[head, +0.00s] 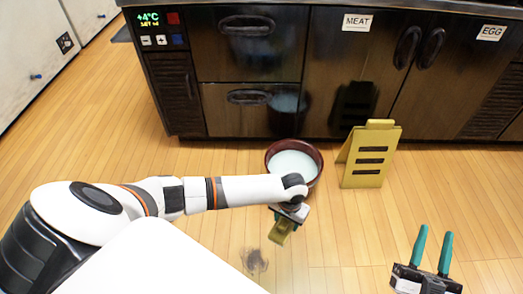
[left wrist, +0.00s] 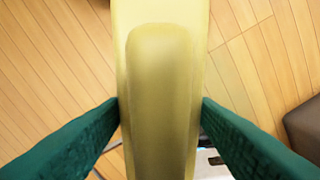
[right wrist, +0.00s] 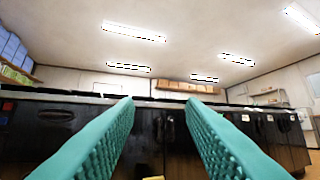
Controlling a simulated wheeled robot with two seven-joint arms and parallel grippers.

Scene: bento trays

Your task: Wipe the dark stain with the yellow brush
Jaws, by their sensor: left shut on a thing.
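The yellow brush (head: 281,233) is held by my left gripper (head: 287,216), above the floor in front of the bowl. In the left wrist view the brush (left wrist: 163,80) fills the middle, with the green fingers of my left gripper (left wrist: 160,125) pressed against both sides. The dark stain (head: 254,261) is a smudge on the wooden floor, just below and left of the brush in the head view. Whether the brush touches the floor is hard to tell. My right gripper (head: 433,252) is open and empty at the lower right, and its spread fingers also show in the right wrist view (right wrist: 160,130).
A dark red bowl (head: 318,176) with pale liquid stands on the floor behind my left gripper. A yellow floor sign (head: 362,178) stands right of it. Dark cabinets (head: 330,60) close off the back. The floor between the sign and my right gripper is clear.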

